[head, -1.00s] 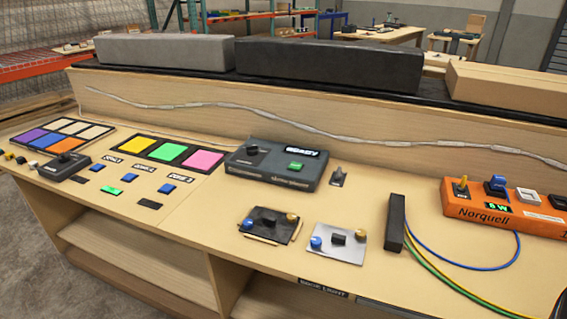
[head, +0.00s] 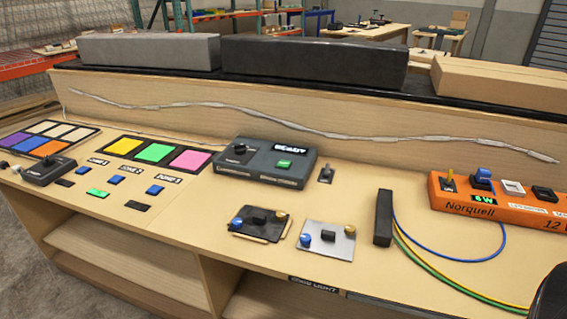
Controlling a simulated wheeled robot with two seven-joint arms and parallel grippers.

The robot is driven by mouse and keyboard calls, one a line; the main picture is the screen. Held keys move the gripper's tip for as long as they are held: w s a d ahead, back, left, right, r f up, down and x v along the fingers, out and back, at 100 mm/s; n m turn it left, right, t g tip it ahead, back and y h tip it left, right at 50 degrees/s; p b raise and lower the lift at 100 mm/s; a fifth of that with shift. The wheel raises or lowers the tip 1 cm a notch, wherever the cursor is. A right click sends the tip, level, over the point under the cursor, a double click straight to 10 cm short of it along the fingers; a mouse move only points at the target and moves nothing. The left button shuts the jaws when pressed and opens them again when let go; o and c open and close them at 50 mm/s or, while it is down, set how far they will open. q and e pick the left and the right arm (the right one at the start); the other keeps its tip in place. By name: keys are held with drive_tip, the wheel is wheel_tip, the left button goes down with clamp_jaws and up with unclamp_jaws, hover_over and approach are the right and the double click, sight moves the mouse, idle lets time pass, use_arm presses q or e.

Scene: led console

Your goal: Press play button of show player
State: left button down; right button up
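The show player looks to be the dark grey box (head: 265,163) in the middle of the bench. It has a black knob (head: 240,151) on its left, a small display reading "READY" (head: 290,148) and a green button (head: 284,164) on its right half. The green button is fully in sight, with nothing touching it. Neither gripper can be made out. A dark rounded shape at the bottom right corner may be part of my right arm.
Two small knob panels (head: 260,222) (head: 327,241) lie in front. An orange Norquell unit (head: 500,206) and a black block with cables (head: 383,218) are at right. Coloured pads (head: 152,152) and small buttons (head: 97,193) are at left.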

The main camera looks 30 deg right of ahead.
clamp_jaws()
idle(1.4)
